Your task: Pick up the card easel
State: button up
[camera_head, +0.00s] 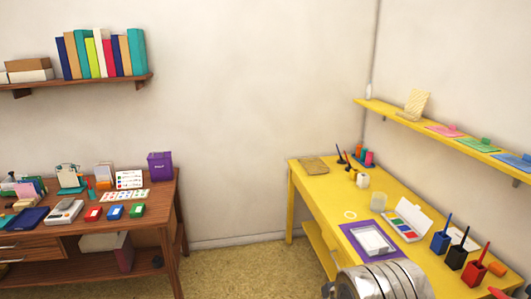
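I cannot tell for sure which thing is the card easel. One candidate is the cream, patterned upright piece (416,104) leaning back on the yellow wall shelf at the right. Another is the white card with coloured marks (129,179) standing upright at the back of the brown desk on the left. Both are small in the picture, and any stand behind them is hidden. A grey ribbed part of my arm shows at the bottom edge, right of centre. My gripper is not in view.
The yellow table (318,190) holds a purple mat (347,232), an open paint box (407,220) and several brush pots. The brown desk (160,212) carries inkpads and a purple bin (160,166). Books stand on a brown shelf (90,84). Floor (235,268) between desk and table is clear.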

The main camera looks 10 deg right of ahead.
aim_at(417, 102)
jog(key=i, duration=2.2)
jog(key=z, duration=0.2)
jog(key=i, duration=1.6)
jog(key=u, duration=0.05)
